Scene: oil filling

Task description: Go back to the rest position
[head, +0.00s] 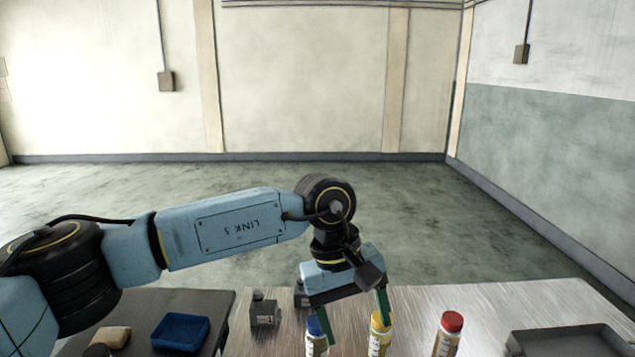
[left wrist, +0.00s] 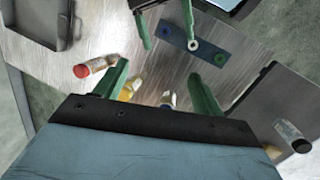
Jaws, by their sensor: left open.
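My left gripper (head: 355,322) hangs over the metal table with its green fingers apart and nothing between them. It also shows in the left wrist view (left wrist: 156,70). A blue-capped bottle (head: 314,344) stands by its left finger and a yellow-capped bottle (head: 379,341) by its right finger; I cannot tell whether either touches. A red-capped bottle (head: 447,338) stands further right, clear of the fingers. At the top of the left wrist view, another pair of green fingers, my right gripper (left wrist: 168,42), is apart and empty near a blue plate with round holes (left wrist: 207,52).
A dark container (head: 264,312) and another behind the gripper (head: 301,293) stand on the table. A blue tray (head: 181,331) and a tan block (head: 110,337) lie on the dark table at left. A grey tray (head: 570,342) is at right. The floor beyond is clear.

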